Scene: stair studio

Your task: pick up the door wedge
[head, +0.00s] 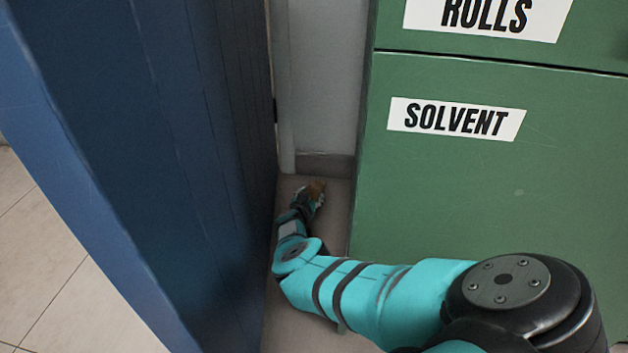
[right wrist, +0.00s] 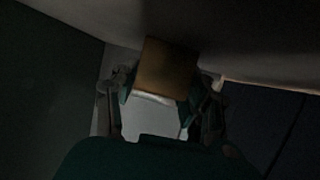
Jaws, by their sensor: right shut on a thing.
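The door wedge (head: 316,188) is a small brown block at the far end of the gap between the blue door and the green cabinet. In the right wrist view the wedge (right wrist: 166,69) sits between the fingers, with its broad brown face toward the camera. My right gripper (head: 308,198) is shut on it, small and partly hidden in the head view. In the dark right wrist view, my right gripper (right wrist: 162,90) has a finger on each side of the wedge. Whether the wedge touches the floor is not clear. My left gripper is not in view.
A blue door (head: 190,150) stands close on the left of my right arm. A green cabinet (head: 480,190) with drawers labelled ROLLS and SOLVENT stands on the right. A grey wall (head: 325,90) with a skirting closes the narrow gap behind. Open tiled floor (head: 60,270) lies left of the door.

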